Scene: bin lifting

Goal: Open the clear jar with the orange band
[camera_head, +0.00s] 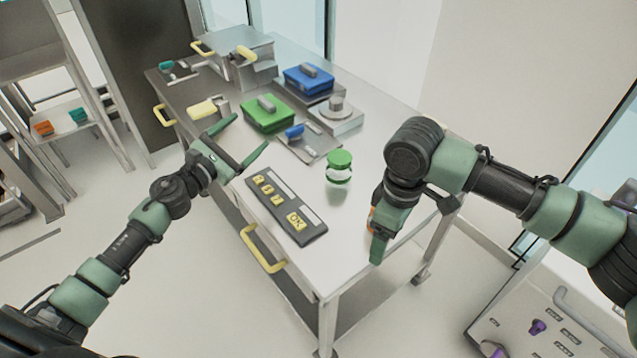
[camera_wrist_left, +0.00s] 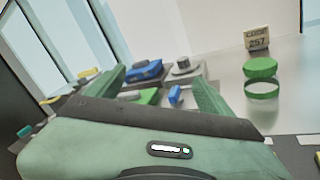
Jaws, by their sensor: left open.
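A clear jar with a green lid and green band (camera_head: 339,167) stands upright on the metal table; it also shows in the left wrist view (camera_wrist_left: 262,83). A small orange patch (camera_head: 372,211) shows beside my right gripper; I cannot tell whether it is the orange-banded jar, as the gripper hides most of it. My left gripper (camera_head: 250,132) is open and empty over the table's left edge, apart from the green-banded jar; its fingers show in the left wrist view (camera_wrist_left: 158,80). My right gripper (camera_head: 378,248) points down at the table's right side; its jaw gap is hidden.
A dark panel with yellow tiles (camera_head: 286,207) lies along the near edge. Green (camera_head: 267,113) and blue (camera_head: 308,79) boxes and a round-topped block (camera_head: 336,112) stand further back. A code sign (camera_wrist_left: 257,38) shows behind the green jar. Bare tabletop surrounds that jar.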

